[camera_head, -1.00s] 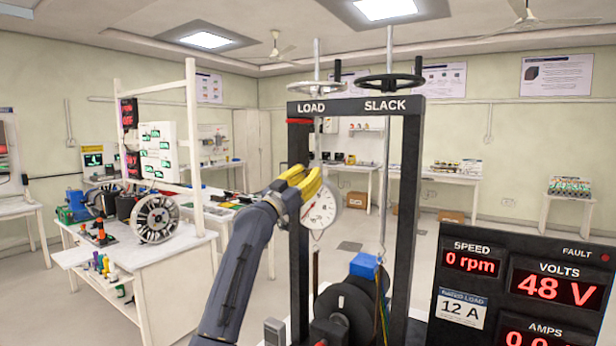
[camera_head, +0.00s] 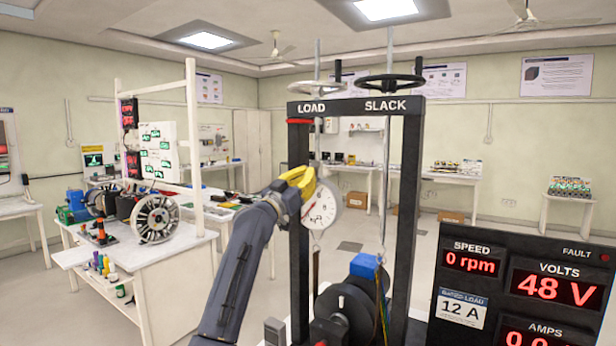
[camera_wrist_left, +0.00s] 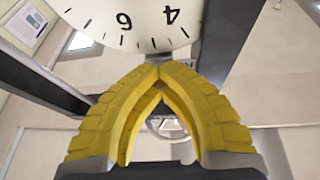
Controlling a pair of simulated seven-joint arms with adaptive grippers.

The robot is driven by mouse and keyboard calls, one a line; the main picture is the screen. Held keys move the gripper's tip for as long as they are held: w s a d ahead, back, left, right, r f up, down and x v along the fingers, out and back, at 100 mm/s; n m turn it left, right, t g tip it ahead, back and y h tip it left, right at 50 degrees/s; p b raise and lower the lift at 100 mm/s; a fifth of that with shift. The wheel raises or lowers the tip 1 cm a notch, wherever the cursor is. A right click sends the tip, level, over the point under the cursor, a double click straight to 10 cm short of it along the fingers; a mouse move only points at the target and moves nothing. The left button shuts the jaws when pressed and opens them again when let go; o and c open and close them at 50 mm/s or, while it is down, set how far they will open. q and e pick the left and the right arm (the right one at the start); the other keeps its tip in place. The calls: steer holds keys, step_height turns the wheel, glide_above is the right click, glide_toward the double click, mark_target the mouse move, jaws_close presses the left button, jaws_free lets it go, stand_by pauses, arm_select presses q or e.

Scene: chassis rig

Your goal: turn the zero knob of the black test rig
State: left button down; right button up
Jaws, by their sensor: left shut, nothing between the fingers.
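The black test rig (camera_head: 411,210) is an upright frame with LOAD and SLACK on its crossbar. A round white dial gauge (camera_head: 326,208) hangs under the LOAD side; it also fills the top of the left wrist view (camera_wrist_left: 128,22). My left gripper (camera_head: 309,180) has yellow fingers and is at the dial's upper left edge, covering part of its face. In the left wrist view the fingertips (camera_wrist_left: 160,70) meet at the dial's rim with nothing seen between them. I cannot make out the zero knob. My right gripper is not in view.
A black display panel (camera_head: 525,290) stands at the front right. A white bench with equipment (camera_head: 150,260) is at the left.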

arm_select(q)
steer(key=shift+n+t+y, duration=0.5)
steer(key=shift+n+y, duration=0.1)
steer(key=shift+n, duration=1)
steer(key=c, duration=1.6)
jaws_free()
steer(key=shift+d, duration=0.1)
steer(key=shift+o, duration=0.2)
steer(key=v, duration=1.2)
steer(key=shift+f, duration=0.1)
